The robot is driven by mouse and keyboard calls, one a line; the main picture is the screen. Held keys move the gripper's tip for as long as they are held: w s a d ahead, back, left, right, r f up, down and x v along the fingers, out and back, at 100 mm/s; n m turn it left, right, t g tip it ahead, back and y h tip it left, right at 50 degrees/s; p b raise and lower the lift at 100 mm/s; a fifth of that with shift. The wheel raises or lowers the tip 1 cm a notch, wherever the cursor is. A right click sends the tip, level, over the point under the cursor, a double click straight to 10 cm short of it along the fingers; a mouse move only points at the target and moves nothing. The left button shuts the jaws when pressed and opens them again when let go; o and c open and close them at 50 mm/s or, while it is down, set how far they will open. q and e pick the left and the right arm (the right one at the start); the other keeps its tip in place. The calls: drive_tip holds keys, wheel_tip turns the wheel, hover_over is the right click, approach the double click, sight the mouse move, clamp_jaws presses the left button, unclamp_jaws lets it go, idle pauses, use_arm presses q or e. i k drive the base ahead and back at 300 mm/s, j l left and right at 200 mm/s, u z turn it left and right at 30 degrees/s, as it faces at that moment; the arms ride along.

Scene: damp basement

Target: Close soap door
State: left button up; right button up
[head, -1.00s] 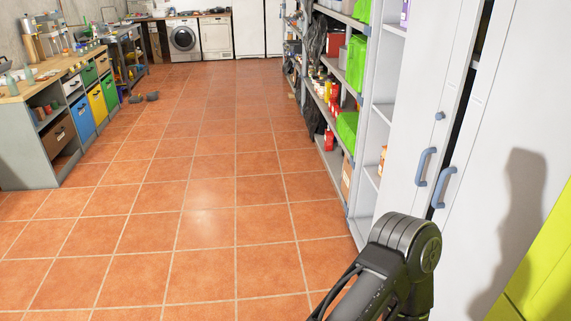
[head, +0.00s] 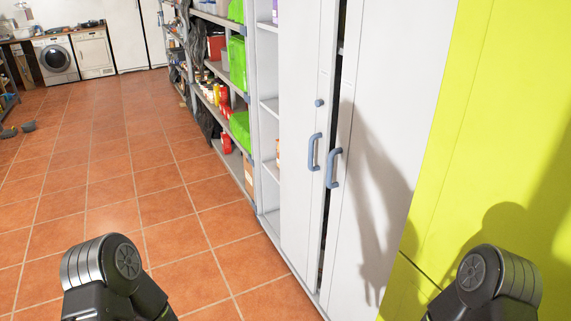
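A tall white cabinet stands right of centre. Its left door (head: 300,210) and right door (head: 395,110) each carry a blue-grey handle, the left handle (head: 313,152) and the right handle (head: 333,168). A dark upright gap shows between the doors, so they do not meet flush. I cannot tell which one is the soap door, and no soap is clearly seen. Only upper links of my two arms show at the bottom left and bottom right. Both grippers are out of the picture, and no contact with the doors shows.
A yellow-green panel (head: 500,120) is close on the right. Left of the cabinet are shelves with green bins (head: 238,64) and red containers. A washing machine (head: 57,62) and a white dryer-like appliance (head: 94,54) stand far back. The tiled floor (head: 110,190) is mostly clear.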

sight(308, 30)
drive_tip(key=i+j+z, duration=0.1)
drive_tip(key=i+j, duration=0.15)
drive_tip(key=i+j+z, duration=0.25)
drive_tip(key=i+j, duration=0.15)
drive_tip(key=j, duration=0.15)
drive_tip(key=i+j+z, duration=0.1)
drive_tip(key=j, duration=0.25)
drive_tip(key=i+j+z, duration=0.15)
drive_tip(key=i+j, duration=0.15)
drive_tip(key=i+j+z, duration=0.1)
drive_tip(key=j, duration=0.25)
drive_tip(key=i+j+z, duration=0.1)
drive_tip(key=j, duration=0.3)
drive_tip(key=i+j+z, duration=0.15)
drive_tip(key=i+j, duration=0.1)
drive_tip(key=j, duration=0.1)
